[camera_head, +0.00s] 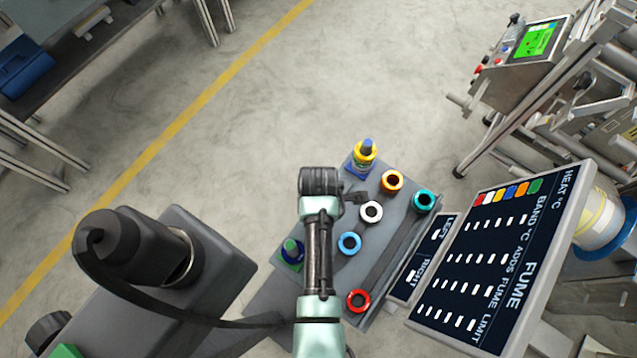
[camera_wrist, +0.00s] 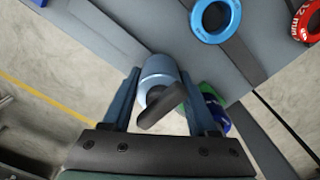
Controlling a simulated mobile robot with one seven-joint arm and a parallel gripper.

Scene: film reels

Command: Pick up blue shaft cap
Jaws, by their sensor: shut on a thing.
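In the wrist view my gripper (camera_wrist: 160,85) is shut on the blue shaft cap (camera_wrist: 157,67), a blue-grey cylinder with a dark bar across its near end. One finger lies on each side of it. I cannot tell whether the cap touches anything below. A green and blue reel (camera_wrist: 214,112) is partly hidden behind the right finger. In the head view my arm hides the jaws and the cap; the green and blue reel (camera_head: 291,251) sits just left of the arm.
The grey board carries a yellow reel (camera_head: 365,153) and orange (camera_head: 392,181), teal (camera_head: 424,200), white (camera_head: 371,211), blue (camera_head: 349,243) and red (camera_head: 358,301) rings. A dark labelled panel (camera_head: 490,265) stands at right. Open floor lies beyond the board.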

